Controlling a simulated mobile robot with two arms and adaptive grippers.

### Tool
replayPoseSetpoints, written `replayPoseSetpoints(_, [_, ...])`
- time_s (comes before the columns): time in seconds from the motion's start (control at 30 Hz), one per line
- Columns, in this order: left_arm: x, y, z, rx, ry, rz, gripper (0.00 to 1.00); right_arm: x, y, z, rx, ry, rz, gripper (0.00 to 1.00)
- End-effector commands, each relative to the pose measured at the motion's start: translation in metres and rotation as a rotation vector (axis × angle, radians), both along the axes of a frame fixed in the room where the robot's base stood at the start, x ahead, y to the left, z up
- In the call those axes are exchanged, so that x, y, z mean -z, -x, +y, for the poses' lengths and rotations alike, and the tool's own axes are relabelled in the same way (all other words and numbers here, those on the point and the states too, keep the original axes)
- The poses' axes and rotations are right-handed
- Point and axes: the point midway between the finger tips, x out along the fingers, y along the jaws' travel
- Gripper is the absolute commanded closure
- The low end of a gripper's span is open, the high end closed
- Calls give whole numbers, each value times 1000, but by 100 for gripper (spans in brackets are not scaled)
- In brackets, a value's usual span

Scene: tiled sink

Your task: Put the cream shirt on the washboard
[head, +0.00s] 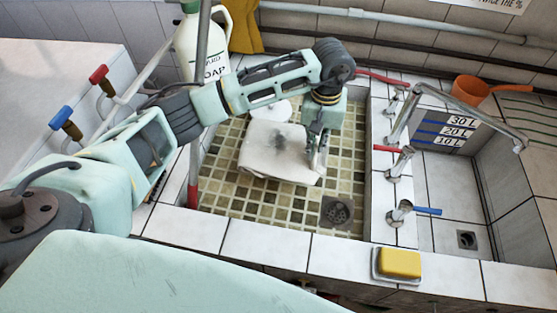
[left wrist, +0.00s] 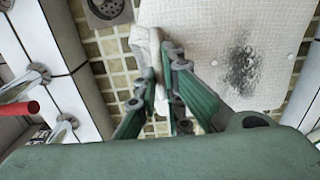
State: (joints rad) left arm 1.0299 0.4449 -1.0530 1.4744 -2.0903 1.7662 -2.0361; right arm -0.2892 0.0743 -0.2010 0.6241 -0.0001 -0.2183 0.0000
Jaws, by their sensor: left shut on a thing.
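The cream shirt (head: 272,152) lies folded in the tiled basin, with a dark stain on its upper face. It also shows in the left wrist view (left wrist: 275,40), with the stain to the right of the fingers. My left gripper (head: 317,165) points down at the shirt's right edge. In the left wrist view my left gripper (left wrist: 160,62) is shut on a bunched fold of that edge. A pale surface with dark green grooves (head: 532,108) lies at the far right; I cannot tell whether it is the washboard. My right gripper is out of view.
A drain (head: 337,211) lies in the basin floor. Taps (head: 400,163) stand on the divider beside a deeper sink (head: 450,185). A yellow sponge (head: 400,262) sits on the front ledge. A soap jug (head: 200,45) and an orange scoop (head: 470,90) stand behind.

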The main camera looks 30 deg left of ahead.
Motion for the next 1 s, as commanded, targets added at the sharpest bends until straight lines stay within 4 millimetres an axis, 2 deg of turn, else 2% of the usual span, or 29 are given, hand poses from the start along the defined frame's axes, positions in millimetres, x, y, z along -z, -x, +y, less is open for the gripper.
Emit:
replayPoseSetpoints(0.03, [3, 9, 12, -2, -2, 5, 100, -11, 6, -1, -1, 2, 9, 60])
replayPoseSetpoints(0.2, [25, 29, 43, -2, -1, 4, 100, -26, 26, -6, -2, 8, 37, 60])
replayPoseSetpoints(0.4, [43, 42, 64, 0, 0, -1, 100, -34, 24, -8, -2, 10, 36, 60])
replayPoseSetpoints(0.53, [51, 44, 66, 0, 1, 2, 100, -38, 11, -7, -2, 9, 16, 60])
replayPoseSetpoints(0.63, [66, 45, 66, -1, 1, 4, 100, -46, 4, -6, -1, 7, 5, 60])
replayPoseSetpoints(0.8, [85, 44, 66, -1, 1, 0, 100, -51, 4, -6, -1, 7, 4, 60])
replayPoseSetpoints(1.0, [87, 43, 66, 1, 0, -2, 100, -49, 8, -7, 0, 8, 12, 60])
